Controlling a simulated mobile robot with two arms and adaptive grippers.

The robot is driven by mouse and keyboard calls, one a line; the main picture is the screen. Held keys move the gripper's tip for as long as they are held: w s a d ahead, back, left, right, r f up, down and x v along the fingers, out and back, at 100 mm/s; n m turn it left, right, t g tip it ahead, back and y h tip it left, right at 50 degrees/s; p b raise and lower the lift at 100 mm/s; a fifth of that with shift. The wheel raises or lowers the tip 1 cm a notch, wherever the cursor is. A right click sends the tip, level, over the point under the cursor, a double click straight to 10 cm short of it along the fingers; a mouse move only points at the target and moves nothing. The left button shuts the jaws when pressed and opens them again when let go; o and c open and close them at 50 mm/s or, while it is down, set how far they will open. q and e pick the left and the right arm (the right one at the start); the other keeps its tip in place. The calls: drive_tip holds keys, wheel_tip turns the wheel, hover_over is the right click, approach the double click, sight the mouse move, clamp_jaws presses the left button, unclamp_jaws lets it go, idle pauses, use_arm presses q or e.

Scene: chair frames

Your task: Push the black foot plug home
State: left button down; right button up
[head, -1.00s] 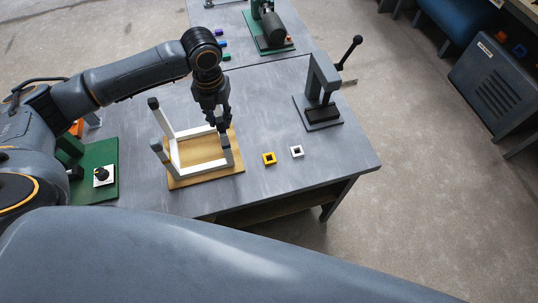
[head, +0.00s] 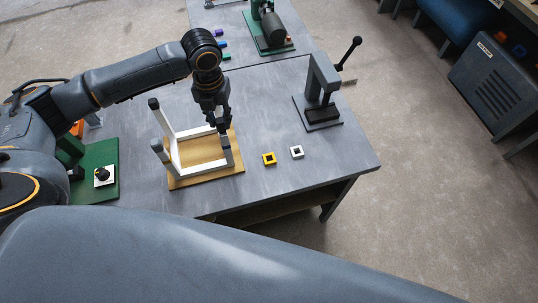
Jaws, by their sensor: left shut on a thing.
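The chair frame (head: 195,166) is white with dark grey leg ends and stands legs up on a tan wooden board (head: 237,163). My left gripper (head: 222,128) points down at the top of its front right leg (head: 227,154). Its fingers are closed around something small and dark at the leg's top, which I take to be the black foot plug. The fingers mostly hide it, and I cannot tell how deep it sits in the leg. My right gripper is out of view.
A yellow square part (head: 269,159) and a white one (head: 296,152) lie right of the board. A dark lever press (head: 320,100) stands beyond them. A green plate (head: 106,160) is at the left. The table's right front area is clear.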

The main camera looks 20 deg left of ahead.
use_arm(q)
drive_tip(key=shift+f, duration=0.15)
drive_tip(key=shift+f+b, duration=0.45)
drive_tip(key=shift+f, duration=0.55)
drive_tip(key=c, duration=1)
unclamp_jaws()
wheel_tip(320, 180, up, 12)
drive_tip(key=shift+f, duration=0.1)
